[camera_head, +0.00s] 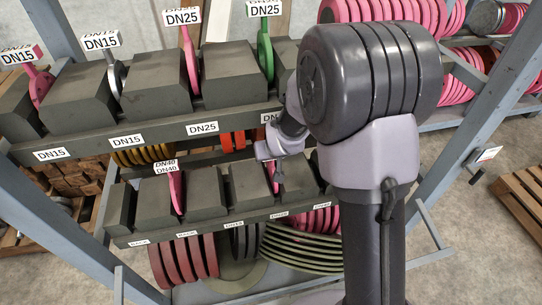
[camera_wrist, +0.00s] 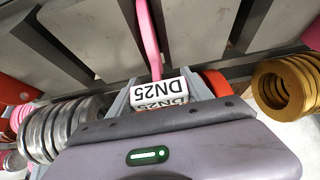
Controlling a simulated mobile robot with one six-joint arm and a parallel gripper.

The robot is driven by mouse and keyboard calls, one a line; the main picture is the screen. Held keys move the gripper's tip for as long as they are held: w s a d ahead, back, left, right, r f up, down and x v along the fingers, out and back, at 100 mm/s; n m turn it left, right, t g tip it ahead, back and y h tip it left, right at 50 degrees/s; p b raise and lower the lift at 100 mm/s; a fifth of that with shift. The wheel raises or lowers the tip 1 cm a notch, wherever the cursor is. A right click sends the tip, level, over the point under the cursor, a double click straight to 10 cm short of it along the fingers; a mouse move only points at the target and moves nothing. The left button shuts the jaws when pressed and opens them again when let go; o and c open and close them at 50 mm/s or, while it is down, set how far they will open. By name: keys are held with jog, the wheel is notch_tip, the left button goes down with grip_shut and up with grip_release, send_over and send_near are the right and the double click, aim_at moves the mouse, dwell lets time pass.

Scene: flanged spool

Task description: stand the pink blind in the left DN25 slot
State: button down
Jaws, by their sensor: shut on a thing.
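My gripper (camera_head: 268,150) is at the lower row of the rack, shut on the white DN25 tag (camera_wrist: 160,90) of a pink blind (camera_wrist: 149,38). In the wrist view the blind runs from the tag into the gap between two grey blocks; how deep it sits is hidden. Its pink edge also shows in the head view (camera_head: 275,176). In the upper row, another pink blind (camera_head: 188,60) with a DN25 tag stands above a DN25 label (camera_head: 202,128). A green blind (camera_head: 265,52) with a DN25 tag stands right of it. The lower-row labels are too small to read surely.
A pink DN40 blind (camera_head: 176,190) stands in the lower row, left of my gripper. The gap (camera_head: 225,185) between them looks empty. The upper shelf's front edge (camera_head: 170,133) overhangs close by. Ring stacks hang near: silver (camera_wrist: 45,130), orange (camera_wrist: 216,82), gold (camera_wrist: 285,85).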

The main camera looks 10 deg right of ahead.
jog(key=shift+c, duration=2.2)
grip_release()
jog(key=p+v, duration=0.6)
jog(key=v, duration=0.6)
